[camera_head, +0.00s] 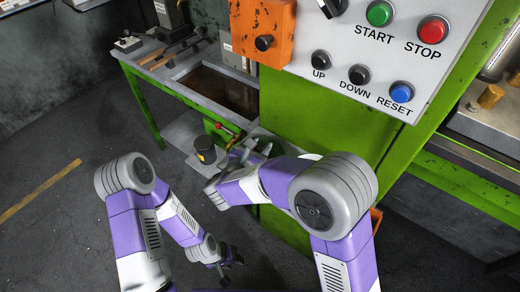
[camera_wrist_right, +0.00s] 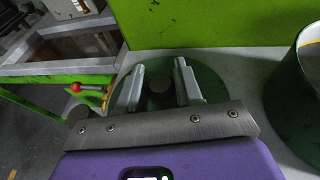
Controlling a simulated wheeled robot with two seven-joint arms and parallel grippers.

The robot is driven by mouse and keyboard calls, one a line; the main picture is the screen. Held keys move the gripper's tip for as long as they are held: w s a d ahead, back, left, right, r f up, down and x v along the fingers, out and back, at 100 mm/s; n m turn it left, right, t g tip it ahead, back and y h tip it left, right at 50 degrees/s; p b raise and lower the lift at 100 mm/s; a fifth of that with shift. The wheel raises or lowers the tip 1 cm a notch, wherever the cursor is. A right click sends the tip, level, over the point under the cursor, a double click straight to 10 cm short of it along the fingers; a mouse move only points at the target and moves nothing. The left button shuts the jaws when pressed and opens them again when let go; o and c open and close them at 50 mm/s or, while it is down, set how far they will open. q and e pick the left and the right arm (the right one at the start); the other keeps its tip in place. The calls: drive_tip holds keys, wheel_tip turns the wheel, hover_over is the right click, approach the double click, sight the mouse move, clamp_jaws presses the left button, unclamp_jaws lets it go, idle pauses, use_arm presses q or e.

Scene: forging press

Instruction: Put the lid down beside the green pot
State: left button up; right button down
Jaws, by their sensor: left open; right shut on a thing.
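The lid is a dark green disc (camera_wrist_right: 213,86) with a dark round knob (camera_wrist_right: 160,84) in the right wrist view. My right gripper (camera_wrist_right: 160,70) is shut on the knob, one finger on each side, with the disc below the fingers. The lid is over the grey ledge; I cannot tell whether it touches. The green pot (camera_wrist_right: 290,105) stands to the right of the lid with a pale rim, partly cut off by the picture edge. In the head view my right arm hides most of this spot. My left gripper (camera_head: 229,260) is open and empty, low over the floor.
A red-tipped lever (camera_head: 226,129) and a black cylinder (camera_head: 205,150) are left of the lid. A workbench (camera_head: 165,80) with tools and a recessed basin is behind them. The green press wall (camera_wrist_right: 215,20) rises directly behind the ledge. A button panel (camera_head: 385,50) hangs above.

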drive_tip(key=shift+f, duration=0.15)
drive_tip(key=c, duration=0.7)
unclamp_jaws()
drive_tip(key=shift+c, duration=0.2)
drive_tip(key=shift+s+a+r, duration=0.15)
drive_tip(key=shift+r, duration=0.15)
drive_tip(key=p+v, duration=0.2)
drive_tip(key=v, duration=0.9)
drive_tip(key=shift+s, duration=0.3)
